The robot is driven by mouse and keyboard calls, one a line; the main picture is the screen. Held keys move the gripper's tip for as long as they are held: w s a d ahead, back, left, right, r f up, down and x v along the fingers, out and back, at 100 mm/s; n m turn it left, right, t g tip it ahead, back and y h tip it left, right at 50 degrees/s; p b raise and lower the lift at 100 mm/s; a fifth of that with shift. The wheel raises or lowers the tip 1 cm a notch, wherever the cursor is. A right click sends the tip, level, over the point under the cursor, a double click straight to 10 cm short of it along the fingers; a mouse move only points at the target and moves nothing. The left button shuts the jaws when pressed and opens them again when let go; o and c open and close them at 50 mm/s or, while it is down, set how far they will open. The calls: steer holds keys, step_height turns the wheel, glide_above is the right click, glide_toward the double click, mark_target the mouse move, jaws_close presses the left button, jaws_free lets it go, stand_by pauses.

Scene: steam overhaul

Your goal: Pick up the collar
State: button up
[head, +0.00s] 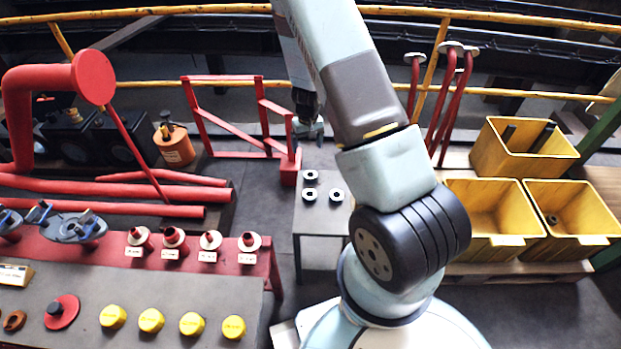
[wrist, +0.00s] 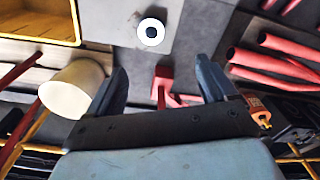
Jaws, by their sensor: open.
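In the wrist view one collar (wrist: 142,38) shows as a pale ring with a dark hole, on the grey surface (wrist: 190,12) beyond the fingertips. My gripper (head: 308,128) is raised behind the table in the head view, apart from the collars. The wrist view shows its two fingers (wrist: 162,78) spread wide with nothing between them.
Yellow bins (head: 490,195) stand at the right; one holds a small round grey part (head: 552,219). A red bench (head: 150,270) with flanged parts and yellow caps is at the left. A red frame (head: 235,150) and capped red posts (head: 450,95) stand near my gripper.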

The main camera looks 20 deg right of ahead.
step_height(320, 180, down, 3)
glide_above(310, 174)
steer(key=s, duration=0.1)
steer(key=f, duration=0.8)
steer(key=shift+s+a, duration=0.2)
steer(key=shift+a, duration=0.15)
steer(key=shift+w+d+f, duration=0.1)
steer(key=shift+f, duration=1.3)
steer(key=shift+d+f, duration=0.1)
steer(key=shift+f, duration=1.25)
steer(key=c, duration=1.4)
steer(key=shift+c, duration=0.2)
steer(key=shift+r, duration=0.15)
